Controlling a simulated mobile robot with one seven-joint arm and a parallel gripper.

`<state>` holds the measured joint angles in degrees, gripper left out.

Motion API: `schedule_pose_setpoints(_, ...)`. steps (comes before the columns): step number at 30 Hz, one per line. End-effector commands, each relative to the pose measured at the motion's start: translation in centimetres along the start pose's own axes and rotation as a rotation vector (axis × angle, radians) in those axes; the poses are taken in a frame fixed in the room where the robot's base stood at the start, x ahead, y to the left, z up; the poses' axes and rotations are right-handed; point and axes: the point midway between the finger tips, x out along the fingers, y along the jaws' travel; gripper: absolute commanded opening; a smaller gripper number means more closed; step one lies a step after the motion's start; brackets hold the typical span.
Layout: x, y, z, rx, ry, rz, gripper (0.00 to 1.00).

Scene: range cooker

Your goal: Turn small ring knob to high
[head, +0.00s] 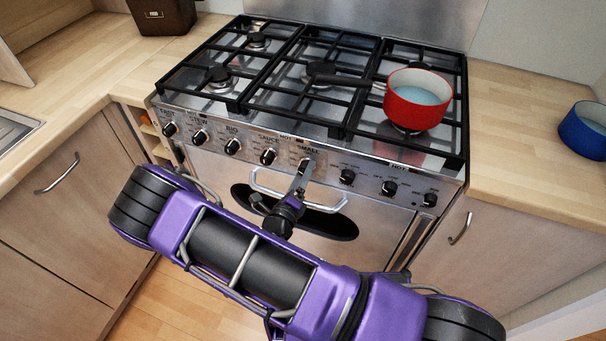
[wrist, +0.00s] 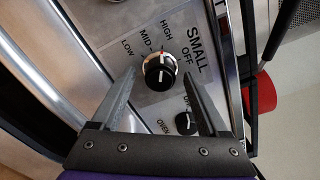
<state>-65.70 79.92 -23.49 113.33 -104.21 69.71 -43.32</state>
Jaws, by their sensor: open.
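The small ring knob (wrist: 160,71) is black with a pale, partly red ring, on the steel panel under the word SMALL. Its labels LOW, MID, HIGH and OFF show in the wrist view. A white mark on the knob points upward there, roughly between HIGH and OFF; its exact setting is hard to tell. My gripper (wrist: 159,78) is open, with one finger on each side of the knob and a visible gap to it. In the head view my gripper (head: 303,172) is in front of the panel and hides most of this knob.
Several other knobs line the panel; an oven knob (wrist: 185,123) lies close to my right finger. The oven door handle (head: 300,200) runs just below my gripper. A red pan (head: 408,112) stands on the right of the hob (head: 250,108). A blue bowl (head: 583,138) is on the right counter.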

Motion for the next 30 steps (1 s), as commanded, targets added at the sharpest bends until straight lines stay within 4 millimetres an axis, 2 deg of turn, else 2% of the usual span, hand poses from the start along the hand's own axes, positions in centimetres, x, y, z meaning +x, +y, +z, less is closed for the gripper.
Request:
schedule_pose_setpoints(5,-2.4,0.1,0.1,-0.001,-0.003,0.003,0.78)
schedule_pose_setpoints(15,-10.7,0.1,0.1,0.0,-0.003,0.005,0.78)
schedule_pose_setpoints(21,-14.8,0.1,0.0,0.0,-0.003,0.004,0.78)
schedule_pose_setpoints(25,-16.4,0.1,0.0,0.0,-0.001,0.002,0.78)
schedule_pose_setpoints(30,-17.2,0.0,0.0,0.0,-0.001,0.001,0.78)
